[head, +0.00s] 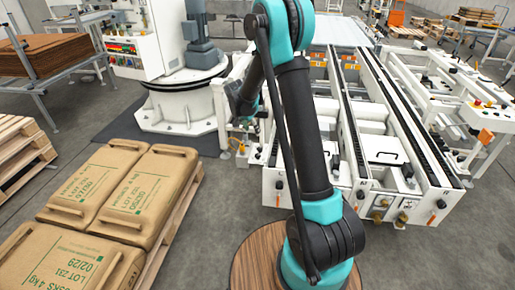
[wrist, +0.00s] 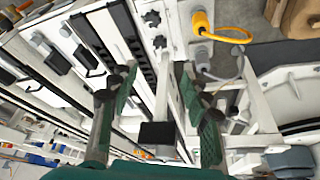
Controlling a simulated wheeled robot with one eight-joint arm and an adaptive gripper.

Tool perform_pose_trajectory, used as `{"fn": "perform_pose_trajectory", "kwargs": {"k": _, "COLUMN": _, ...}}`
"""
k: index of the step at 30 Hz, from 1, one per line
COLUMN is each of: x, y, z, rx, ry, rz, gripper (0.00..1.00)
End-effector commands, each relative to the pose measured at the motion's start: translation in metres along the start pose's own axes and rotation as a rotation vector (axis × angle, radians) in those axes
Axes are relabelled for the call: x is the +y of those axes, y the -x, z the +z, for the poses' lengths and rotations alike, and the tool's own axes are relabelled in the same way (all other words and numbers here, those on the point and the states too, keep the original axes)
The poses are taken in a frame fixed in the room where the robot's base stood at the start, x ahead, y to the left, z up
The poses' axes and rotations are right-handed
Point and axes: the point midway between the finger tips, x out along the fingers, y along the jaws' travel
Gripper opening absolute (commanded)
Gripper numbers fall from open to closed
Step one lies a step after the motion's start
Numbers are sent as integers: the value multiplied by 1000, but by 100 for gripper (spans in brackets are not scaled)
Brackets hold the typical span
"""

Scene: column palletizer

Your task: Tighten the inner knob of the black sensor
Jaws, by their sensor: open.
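My gripper (wrist: 156,88) is open and empty, its two green fingers spread on either side of a white bar in the wrist view. A black block (wrist: 157,134) shows between the fingers by the bar's lower end; it may be the black sensor, but I cannot tell for sure. Dark star-shaped knobs (wrist: 152,18) (wrist: 160,42) sit on the white machine frame beyond the fingertips, apart from them. Which one is the inner knob is not clear. In the head view my gripper (head: 243,112) is small and partly hidden behind my arm, beside the conveyor's left end.
An orange-yellow plug and cable (wrist: 203,24) and a grey cabled part (wrist: 202,58) lie right of the knobs. The white conveyor (head: 385,178) fills the right side. Tan sacks (head: 130,195) lie on a pallet at left. Grey floor (head: 222,205) between them is clear.

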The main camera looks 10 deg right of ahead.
Motion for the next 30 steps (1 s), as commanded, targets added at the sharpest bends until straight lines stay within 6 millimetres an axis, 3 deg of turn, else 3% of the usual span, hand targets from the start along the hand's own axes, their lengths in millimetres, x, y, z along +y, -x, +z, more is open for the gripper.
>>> {"fn": "perform_pose_trajectory", "kwargs": {"k": 21, "x": 0, "y": -130, "z": 0, "rx": 0, "ry": 0, "rz": -1, "gripper": 48}}
{"fn": "perform_pose_trajectory", "kwargs": {"k": 30, "x": 0, "y": -155, "z": 0, "rx": 0, "ry": 1, "rz": -1, "gripper": 48}}
